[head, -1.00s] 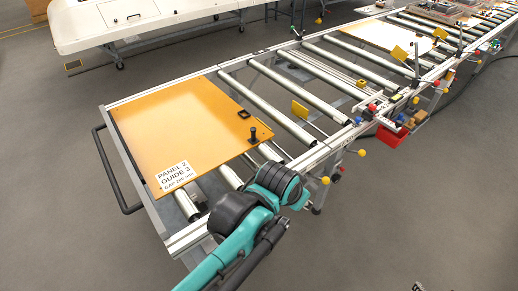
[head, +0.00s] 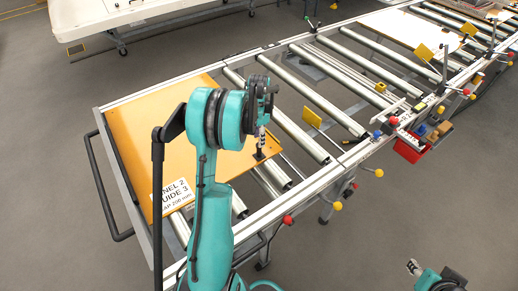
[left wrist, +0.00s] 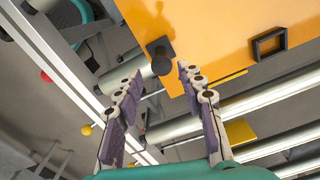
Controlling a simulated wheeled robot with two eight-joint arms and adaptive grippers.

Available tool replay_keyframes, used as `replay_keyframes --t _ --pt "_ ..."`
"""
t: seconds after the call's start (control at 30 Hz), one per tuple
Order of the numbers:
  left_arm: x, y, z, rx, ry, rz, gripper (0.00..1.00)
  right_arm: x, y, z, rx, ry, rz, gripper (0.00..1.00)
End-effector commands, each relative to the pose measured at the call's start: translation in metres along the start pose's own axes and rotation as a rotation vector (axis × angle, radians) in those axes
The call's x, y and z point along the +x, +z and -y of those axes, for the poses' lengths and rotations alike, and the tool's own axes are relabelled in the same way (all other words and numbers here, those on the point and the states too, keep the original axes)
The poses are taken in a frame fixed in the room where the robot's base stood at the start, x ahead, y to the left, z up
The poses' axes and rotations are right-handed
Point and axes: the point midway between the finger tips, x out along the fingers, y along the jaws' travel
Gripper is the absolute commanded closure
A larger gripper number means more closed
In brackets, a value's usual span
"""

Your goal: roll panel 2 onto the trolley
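Panel 2 (head: 145,115), an orange sheet with a white label (head: 172,197), lies flat on rollers at the left end of the roller line, beside a black push handle (head: 110,190). A black knob (head: 259,154) stands at its right corner, and shows in the left wrist view (left wrist: 161,57). My left gripper (head: 262,140) is over that corner. In the left wrist view its fingers (left wrist: 160,75) are open, with the knob at the gap between the tips, not clasped. My right gripper (head: 414,268) is low at right, away from the panel; its opening is unclear.
Bare rollers (head: 298,134) run right from the panel. A pale panel (head: 400,30) lies farther along. A white table (head: 100,15) stands behind. Grey floor is clear in front.

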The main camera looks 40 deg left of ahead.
Motion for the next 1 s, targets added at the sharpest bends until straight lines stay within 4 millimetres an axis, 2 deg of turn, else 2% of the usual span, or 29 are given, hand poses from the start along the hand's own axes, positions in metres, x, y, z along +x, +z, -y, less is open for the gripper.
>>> replay_keyframes --t 0.4,0.57,0.83,0.97,1.0 --pt "0.065 0.0 0.001 0.0 0.0 0.0 0.61 0.02 0.014 0.0 0.0 0.0 0.0 0.62" --pt "0.075 0.0 0.001 0.0 0.0 0.0 0.61 0.022 0.015 0.0 0.0 0.0 0.0 0.62" --pt "0.075 0.0 0.001 0.0 0.0 0.0 0.61 0.021 0.015 0.0 0.0 0.0 0.0 0.62" --pt "0.075 0.0 0.001 0.0 0.0 0.0 0.95 0.021 0.015 0.0 0.0 0.0 0.0 0.62" --pt "0.075 0.0 0.001 0.0 0.0 0.0 1.0 0.021 0.015 0.0 0.0 0.0 0.0 0.62"
